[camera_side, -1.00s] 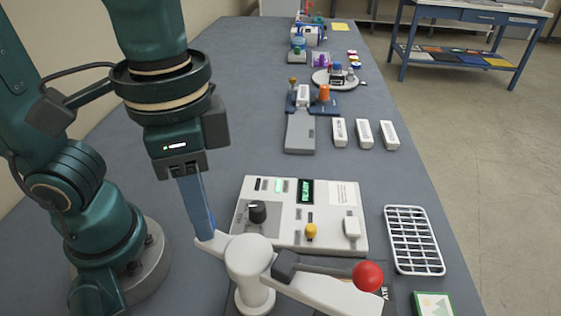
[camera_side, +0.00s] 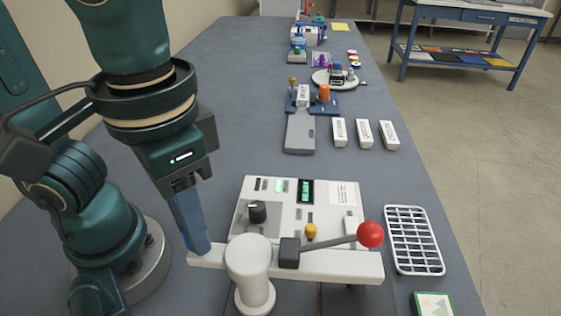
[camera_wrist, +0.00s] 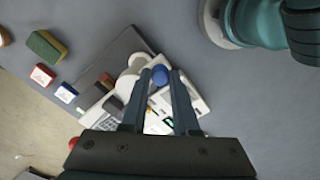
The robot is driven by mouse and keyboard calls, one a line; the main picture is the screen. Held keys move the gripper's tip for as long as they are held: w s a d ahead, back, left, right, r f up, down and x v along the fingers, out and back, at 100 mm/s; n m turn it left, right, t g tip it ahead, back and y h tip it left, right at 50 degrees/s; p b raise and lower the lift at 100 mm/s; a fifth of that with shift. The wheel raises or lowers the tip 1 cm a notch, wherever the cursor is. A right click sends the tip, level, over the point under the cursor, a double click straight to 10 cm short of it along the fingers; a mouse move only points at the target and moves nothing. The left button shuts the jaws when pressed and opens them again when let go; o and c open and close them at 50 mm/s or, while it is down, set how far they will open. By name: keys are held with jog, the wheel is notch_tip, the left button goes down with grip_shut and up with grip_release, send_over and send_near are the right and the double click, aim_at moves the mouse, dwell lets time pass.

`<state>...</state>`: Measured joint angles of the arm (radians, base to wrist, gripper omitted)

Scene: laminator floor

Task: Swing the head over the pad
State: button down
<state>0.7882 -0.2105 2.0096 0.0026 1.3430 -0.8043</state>
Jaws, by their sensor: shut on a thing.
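The white swing arm (camera_side: 325,265) sits on a round white post (camera_side: 250,285) in front of the control box. Its right end reaches over the box's front right corner, and a dark lever with a red ball (camera_side: 370,234) stands on it. My gripper (camera_side: 198,248) is at the arm's left end. In the wrist view my gripper (camera_wrist: 160,78) has its fingers on either side of a blue knob (camera_wrist: 160,75). The head's underside is hidden in both views. I cannot pick out the pad surely; a dark plate (camera_wrist: 128,50) with a brown patch (camera_wrist: 105,80) shows beside the post.
The control box (camera_side: 285,192) with a lit display lies behind the arm. A white wire rack (camera_side: 414,240) and a green-edged picture card (camera_side: 433,304) lie to the right. Three white blocks (camera_side: 364,134) lie farther back.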

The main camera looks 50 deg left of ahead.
jog(key=shift+d, duration=0.1)
jog(key=c, duration=0.7)
grip_release()
jog(key=shift+o, duration=0.2)
jog(key=shift+r, duration=2.6)
